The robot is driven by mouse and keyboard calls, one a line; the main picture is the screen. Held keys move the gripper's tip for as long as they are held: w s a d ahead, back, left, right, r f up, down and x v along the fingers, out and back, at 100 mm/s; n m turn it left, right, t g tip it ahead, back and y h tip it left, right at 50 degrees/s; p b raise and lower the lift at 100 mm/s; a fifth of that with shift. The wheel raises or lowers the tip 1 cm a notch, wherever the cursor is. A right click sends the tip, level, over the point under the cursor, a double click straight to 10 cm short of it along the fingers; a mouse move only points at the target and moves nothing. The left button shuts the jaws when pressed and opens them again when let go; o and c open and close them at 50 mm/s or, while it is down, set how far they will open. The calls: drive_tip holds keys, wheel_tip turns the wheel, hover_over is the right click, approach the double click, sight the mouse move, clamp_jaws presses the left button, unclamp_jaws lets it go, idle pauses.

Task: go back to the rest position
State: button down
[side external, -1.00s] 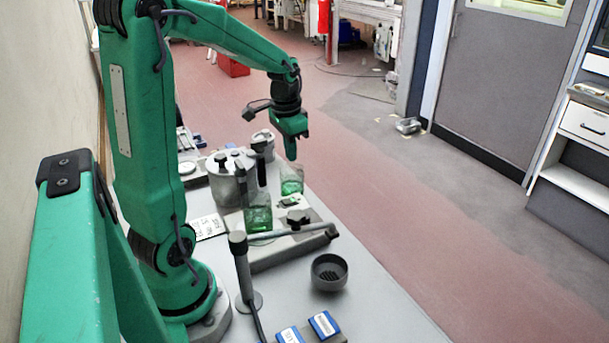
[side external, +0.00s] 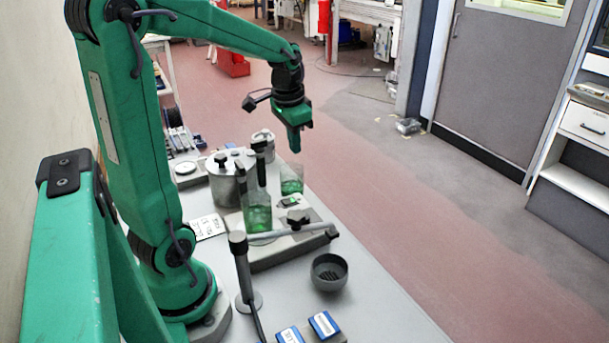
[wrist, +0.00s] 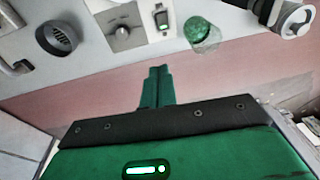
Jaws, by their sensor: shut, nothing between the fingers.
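My gripper (side external: 294,141) is green and hangs downward at the end of the arm, in the air above the far part of the grey bench (side external: 366,302). Its fingers are together with nothing between them. In the wrist view the closed fingers (wrist: 158,72) show against the reddish floor, just off the bench edge. In the side view a glass vessel with green contents (side external: 291,181) stands below the gripper, apart from it. The same green contents seem to show in the wrist view (wrist: 201,32).
A metal pot (side external: 228,180), a green-filled bottle (side external: 257,213), a dark bowl (side external: 329,271) and a jointed grey stand (side external: 243,268) crowd the bench. Blue-topped blocks (side external: 324,324) lie at the near edge. The floor right of the bench (side external: 440,230) is clear.

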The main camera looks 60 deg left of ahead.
drive_tip(key=s+d+r+t, duration=0.2)
drive_tip(key=s+d, duration=0.3)
drive_tip(key=d, duration=0.3)
drive_tip(key=s+d+r+t, duration=0.1)
drive_tip(key=s+d+t, duration=0.1)
drive_tip(key=s+d, duration=0.3)
drive_tip(key=d, duration=0.3)
drive_tip(key=shift+r+h, duration=0.4)
